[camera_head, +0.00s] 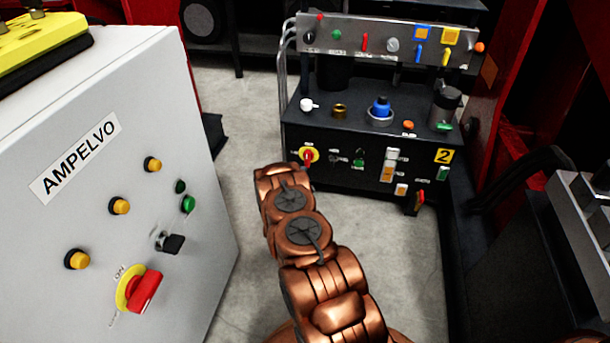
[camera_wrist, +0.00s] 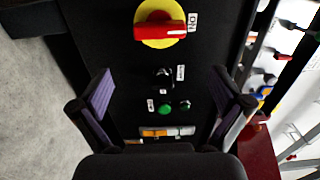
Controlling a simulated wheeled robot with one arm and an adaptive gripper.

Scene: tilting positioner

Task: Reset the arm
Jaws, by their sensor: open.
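My gripper (camera_wrist: 164,105) is open and empty in the wrist view, its two purple-padded fingers apart. It faces the black control panel (camera_wrist: 125,70). Between and beyond the fingers are a red rotary switch on a yellow disc (camera_wrist: 160,27), a black knob (camera_wrist: 162,76), a green button (camera_wrist: 166,109) and an orange and white rocker (camera_wrist: 167,131). In the head view my copper arm reaches forward to the black control unit (camera_head: 340,185), and its red and yellow switch (camera_head: 309,155) shows just beyond the arm. The gripper itself is hidden there.
A white AMPELVO cabinet (camera_head: 130,200) with yellow buttons and a red and yellow switch (camera_head: 139,290) stands close on the left. A valve and button panel (camera_head: 385,42) rises behind the black unit. Red framework (camera_head: 520,110) stands on the right. Grey floor (camera_head: 240,110) is clear between them.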

